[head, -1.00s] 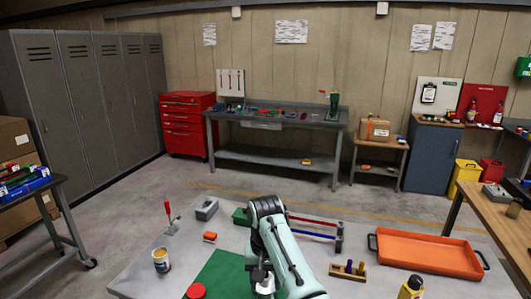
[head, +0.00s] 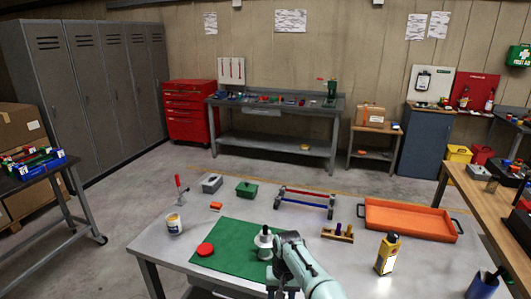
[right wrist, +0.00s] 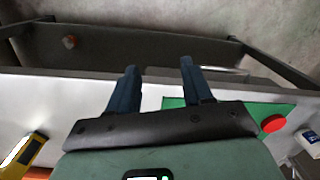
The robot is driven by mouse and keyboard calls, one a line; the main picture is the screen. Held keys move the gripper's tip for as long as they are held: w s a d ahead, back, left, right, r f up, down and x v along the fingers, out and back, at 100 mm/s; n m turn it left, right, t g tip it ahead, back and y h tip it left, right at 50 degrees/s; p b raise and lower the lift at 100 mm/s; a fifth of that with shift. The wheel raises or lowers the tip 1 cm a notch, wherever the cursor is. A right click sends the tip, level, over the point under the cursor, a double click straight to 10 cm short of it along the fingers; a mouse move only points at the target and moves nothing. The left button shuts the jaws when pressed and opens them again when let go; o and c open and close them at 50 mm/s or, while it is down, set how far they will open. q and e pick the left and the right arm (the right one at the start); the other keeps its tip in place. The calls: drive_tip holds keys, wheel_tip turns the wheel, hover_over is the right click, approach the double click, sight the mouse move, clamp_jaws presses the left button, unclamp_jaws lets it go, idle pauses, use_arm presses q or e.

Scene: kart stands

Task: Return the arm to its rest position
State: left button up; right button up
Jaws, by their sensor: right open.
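My right gripper (right wrist: 158,68) shows in the right wrist view with its two dark fingers apart and nothing between them. It hangs at the table's near edge, with the grey table (right wrist: 75,92), part of the green mat (right wrist: 270,108) and the red disc (right wrist: 273,123) around it. In the head view my right arm (head: 305,270) comes in at the bottom centre, folded at the near edge of the table (head: 160,248). A white item with a black top (head: 264,241) stands on the green mat (head: 232,235), left of the arm. My left gripper is not in view.
On the table are an orange tray (head: 410,234), a yellow bottle (head: 387,255), a rack of red and blue rods (head: 305,197), a wooden block with pegs (head: 338,234) and a can (head: 174,225). A bench stands to the right.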

drive_tip(key=s+d+f+m+y, duration=0.1)
drive_tip(key=s+d+f, duration=0.3)
drive_tip(key=f, duration=0.5)
drive_tip(key=s+d+f, duration=0.1)
drive_tip(key=s+f, duration=0.5)
drive_tip(key=f, duration=0.2)
drive_tip(key=s+d+f+m+y, duration=0.1)
drive_tip(key=s+d+f, duration=0.3)
drive_tip(key=f, duration=0.5)
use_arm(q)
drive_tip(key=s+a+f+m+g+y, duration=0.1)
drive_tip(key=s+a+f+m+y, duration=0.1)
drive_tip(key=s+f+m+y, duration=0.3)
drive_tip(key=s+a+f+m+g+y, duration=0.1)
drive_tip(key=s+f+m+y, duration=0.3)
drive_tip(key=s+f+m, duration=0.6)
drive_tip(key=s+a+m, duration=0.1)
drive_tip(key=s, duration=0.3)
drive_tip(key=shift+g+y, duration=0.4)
use_arm(e)
drive_tip(key=s+a+f+m+y, duration=0.1)
drive_tip(key=s+f+m, duration=0.1)
drive_tip(key=s, duration=2.1)
drive_tip(key=shift+f, duration=0.5)
drive_tip(key=shift+a, duration=0.1)
